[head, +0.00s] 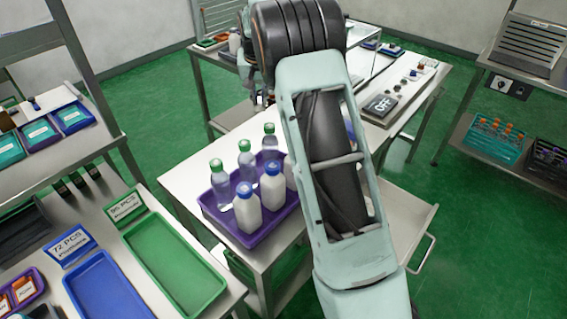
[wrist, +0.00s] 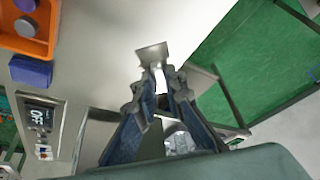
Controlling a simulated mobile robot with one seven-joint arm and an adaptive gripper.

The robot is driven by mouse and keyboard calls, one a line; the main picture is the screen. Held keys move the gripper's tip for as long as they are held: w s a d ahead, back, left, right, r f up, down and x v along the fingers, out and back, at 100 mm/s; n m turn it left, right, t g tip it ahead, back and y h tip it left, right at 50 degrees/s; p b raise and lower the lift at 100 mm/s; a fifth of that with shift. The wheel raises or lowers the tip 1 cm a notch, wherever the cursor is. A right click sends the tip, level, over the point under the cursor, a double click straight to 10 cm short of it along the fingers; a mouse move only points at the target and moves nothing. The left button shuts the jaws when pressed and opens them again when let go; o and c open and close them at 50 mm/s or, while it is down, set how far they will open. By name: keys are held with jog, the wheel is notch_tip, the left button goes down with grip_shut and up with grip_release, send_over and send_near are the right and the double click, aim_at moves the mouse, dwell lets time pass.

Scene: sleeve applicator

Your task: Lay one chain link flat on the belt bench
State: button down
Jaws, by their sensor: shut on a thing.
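In the wrist view my gripper (wrist: 158,80) is shut on a small pale grey metal piece (wrist: 152,54), which looks like the chain link. The piece sticks out past the fingertips, above or near a pale bench top (wrist: 105,60) by its edge. I cannot tell whether it touches the top. In the head view my arm covers the gripper and the piece. The white bench (head: 190,175) stands in the middle there; which part is the belt is not clear.
A purple tray of bottles (head: 285,213) stands on the bench. An OFF panel (head: 380,105) lies farther back and also shows in the wrist view (wrist: 38,118). In the wrist view an orange tray (wrist: 35,45) and a blue-purple block (wrist: 30,71) are at upper left.

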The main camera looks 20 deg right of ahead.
send_near(262, 135)
jog(key=f, duration=0.3)
jog(key=s+f, duration=0.1)
jog(key=f, duration=0.1)
jog(key=shift+a+f+b, duration=0.1)
jog(key=shift+f+b, duration=0.15)
jog(key=shift+b, duration=0.15)
jog(key=shift+f, duration=0.2)
jog(key=c, duration=2)
grip_release()
jog(key=shift+r, duration=0.1)
jog(key=shift+r, duration=0.2)
jog(key=v, duration=1.1)
jog(key=shift+s+a+r+b, duration=0.1)
jog(key=shift+r+b, duration=0.25)
jog(key=shift+r, duration=0.05)
